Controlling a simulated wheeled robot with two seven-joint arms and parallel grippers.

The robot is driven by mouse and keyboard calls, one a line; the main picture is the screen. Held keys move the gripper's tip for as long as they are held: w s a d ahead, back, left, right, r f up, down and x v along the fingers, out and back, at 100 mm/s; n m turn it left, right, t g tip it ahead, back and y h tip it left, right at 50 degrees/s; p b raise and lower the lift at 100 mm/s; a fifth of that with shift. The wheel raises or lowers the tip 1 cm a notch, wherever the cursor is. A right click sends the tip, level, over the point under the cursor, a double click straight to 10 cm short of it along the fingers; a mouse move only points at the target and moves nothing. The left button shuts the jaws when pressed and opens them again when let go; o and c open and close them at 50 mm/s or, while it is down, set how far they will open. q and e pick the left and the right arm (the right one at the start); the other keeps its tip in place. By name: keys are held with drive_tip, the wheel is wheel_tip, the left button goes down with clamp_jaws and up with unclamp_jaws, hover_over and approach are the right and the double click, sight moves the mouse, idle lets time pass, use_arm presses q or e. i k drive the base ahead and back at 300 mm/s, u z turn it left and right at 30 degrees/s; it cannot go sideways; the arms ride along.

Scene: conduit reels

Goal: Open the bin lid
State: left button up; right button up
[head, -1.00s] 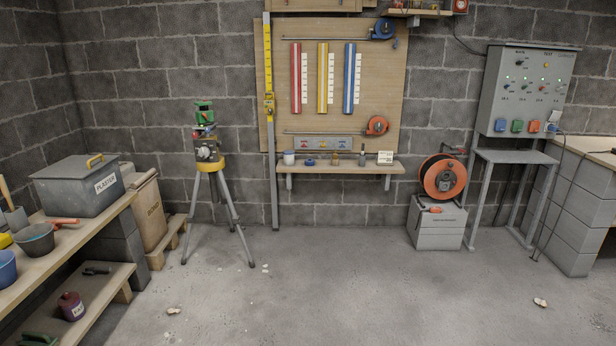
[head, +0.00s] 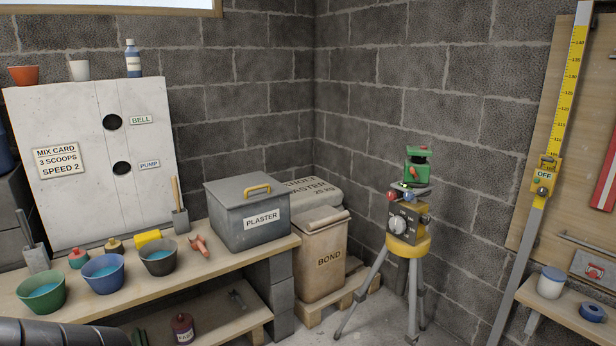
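A grey bin labelled PLASTER (head: 255,228) stands at the right end of the wooden bench in the head view. The inside of the bin is hidden. A tan container labelled BOND (head: 322,262) stands just right of the bench, with its top closed. Neither of my grippers is in view.
The bench (head: 190,269) also holds a green bowl (head: 42,291), a blue bowl (head: 104,273), a dark bowl (head: 159,257), a yellow block (head: 147,238) and red-handled pliers (head: 199,246). A tripod with an instrument (head: 405,222) stands right of the bins.

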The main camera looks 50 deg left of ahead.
sight(233, 192)
drive_tip(key=u, duration=0.75)
drive_tip(key=i, duration=1.7)
drive_tip(key=u, duration=1.4)
